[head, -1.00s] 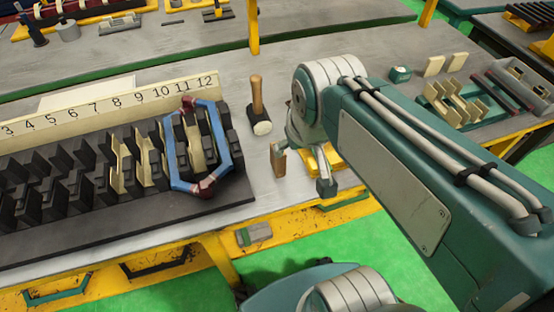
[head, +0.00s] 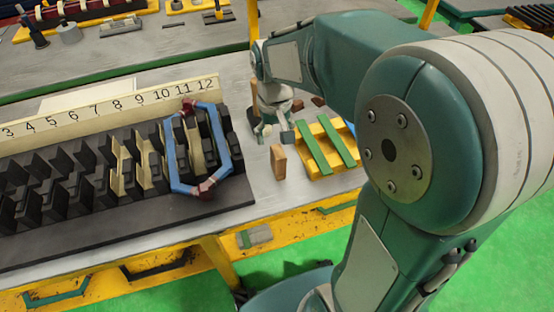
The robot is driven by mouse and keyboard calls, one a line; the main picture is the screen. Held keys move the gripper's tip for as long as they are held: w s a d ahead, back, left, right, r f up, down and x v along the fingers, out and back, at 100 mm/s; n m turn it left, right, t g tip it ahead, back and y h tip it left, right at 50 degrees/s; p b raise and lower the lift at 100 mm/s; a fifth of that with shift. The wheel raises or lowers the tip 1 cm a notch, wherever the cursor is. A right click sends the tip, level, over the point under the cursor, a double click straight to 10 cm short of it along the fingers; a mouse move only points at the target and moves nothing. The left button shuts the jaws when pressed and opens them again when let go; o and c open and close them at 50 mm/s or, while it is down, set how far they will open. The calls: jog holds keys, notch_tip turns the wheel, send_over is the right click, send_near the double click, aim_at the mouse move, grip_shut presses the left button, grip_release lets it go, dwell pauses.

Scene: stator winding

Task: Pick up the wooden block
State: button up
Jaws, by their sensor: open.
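The wooden block (head: 278,161) is a small light-brown piece standing upright on the grey workbench, just right of the dark stator base. My gripper (head: 275,130) is open and empty. It hangs pointing down, a little behind the block in the picture, apart from it. The block shows unobstructed in front of the fingers.
The black slotted stator (head: 68,192) with a numbered strip (head: 115,98) stands to the left, with a blue coil (head: 171,160) on it. A yellow rack with green bars (head: 327,166) lies right of the block. A mallet (head: 254,95) is partly hidden behind my gripper.

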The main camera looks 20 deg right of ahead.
aim_at(278, 151)
notch_tip(278, 151, down, 4)
jog(key=shift+d+r, duration=0.1)
jog(key=shift+r, duration=0.15)
jog(key=f, duration=0.5)
jog(key=shift+w+d+f, duration=0.15)
jog(key=shift+d+f, duration=0.05)
jog(key=shift+d, duration=0.15)
grip_shut()
